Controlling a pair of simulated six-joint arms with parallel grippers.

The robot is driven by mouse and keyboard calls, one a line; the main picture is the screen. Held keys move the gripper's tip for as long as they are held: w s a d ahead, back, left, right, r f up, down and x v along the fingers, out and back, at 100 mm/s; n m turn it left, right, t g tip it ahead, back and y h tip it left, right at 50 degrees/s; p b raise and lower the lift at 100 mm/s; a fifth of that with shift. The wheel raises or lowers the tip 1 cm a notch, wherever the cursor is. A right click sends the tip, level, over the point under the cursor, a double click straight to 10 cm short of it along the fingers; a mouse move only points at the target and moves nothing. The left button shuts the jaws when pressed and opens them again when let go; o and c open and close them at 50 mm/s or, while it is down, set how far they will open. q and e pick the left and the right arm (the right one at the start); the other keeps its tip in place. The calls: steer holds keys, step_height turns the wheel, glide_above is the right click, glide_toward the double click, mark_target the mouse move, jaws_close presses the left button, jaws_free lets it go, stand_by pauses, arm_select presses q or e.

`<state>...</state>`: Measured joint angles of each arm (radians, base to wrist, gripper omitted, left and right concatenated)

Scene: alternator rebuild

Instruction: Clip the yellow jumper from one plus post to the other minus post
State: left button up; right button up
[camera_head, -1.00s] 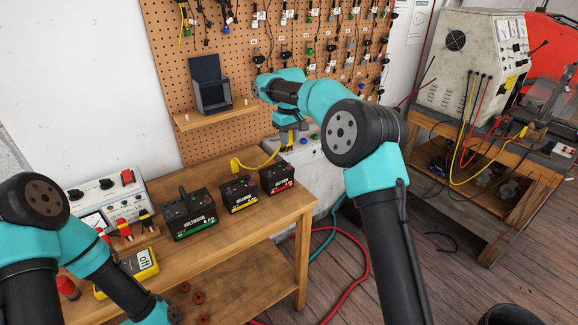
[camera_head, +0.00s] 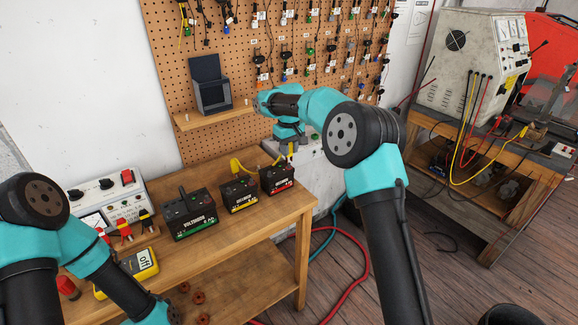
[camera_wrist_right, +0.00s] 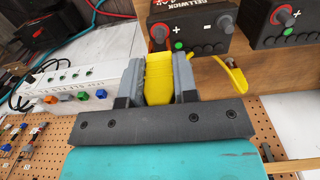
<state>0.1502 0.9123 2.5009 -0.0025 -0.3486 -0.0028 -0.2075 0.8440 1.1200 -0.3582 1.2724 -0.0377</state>
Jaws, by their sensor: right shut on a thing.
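My right gripper (camera_head: 290,149) hangs beyond the right end of the wooden bench. In the wrist view its two grey fingers (camera_wrist_right: 159,84) are shut on the yellow jumper's clip (camera_wrist_right: 159,72). My left gripper is out of frame.
A multimeter (camera_head: 140,266) and a white power supply (camera_head: 104,200) are on the bench's left. A small shelf (camera_head: 215,117) juts from the pegboard (camera_head: 240,50). A white box with coloured plugs (camera_wrist_right: 75,88) lies beyond the bench end.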

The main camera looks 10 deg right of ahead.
steer(key=shift+f, duration=1)
steer(key=o, duration=0.8)
steer(key=shift+r, duration=4.3)
